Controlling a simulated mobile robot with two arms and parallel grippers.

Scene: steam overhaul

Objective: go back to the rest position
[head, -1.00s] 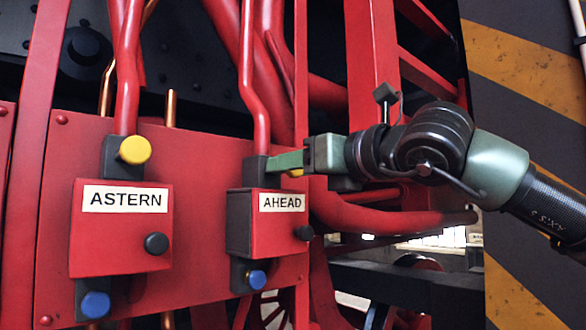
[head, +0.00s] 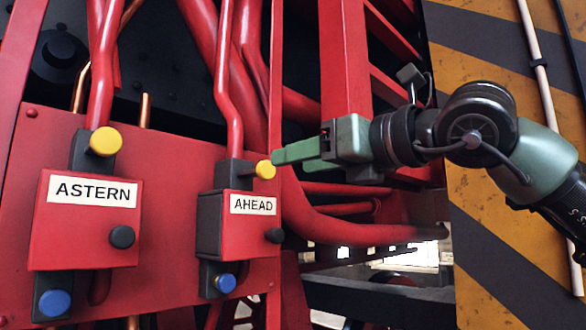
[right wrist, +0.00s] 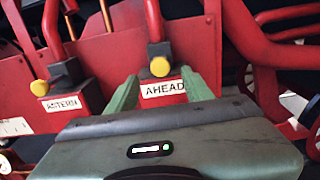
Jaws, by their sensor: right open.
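My right gripper (head: 276,165) is in the head view, just right of the AHEAD box (head: 240,222), with its green fingers pointing left. It is open and empty. The yellow knob (head: 265,170) on top of the AHEAD box is close to the fingertips. In the right wrist view the two green fingers (right wrist: 162,88) stand apart, with the AHEAD label and the yellow knob (right wrist: 160,67) showing between them, farther off. I cannot tell from the head view how much gap there is between fingertips and knob. My left gripper is not in view.
The ASTERN box (head: 88,228), with yellow, black and blue knobs, stands left on the red plate (head: 170,165). Red pipes (head: 228,80) rise above both boxes. A red upright post (head: 345,60) stands behind my right gripper. A yellow-and-black striped panel (head: 480,255) is at the right.

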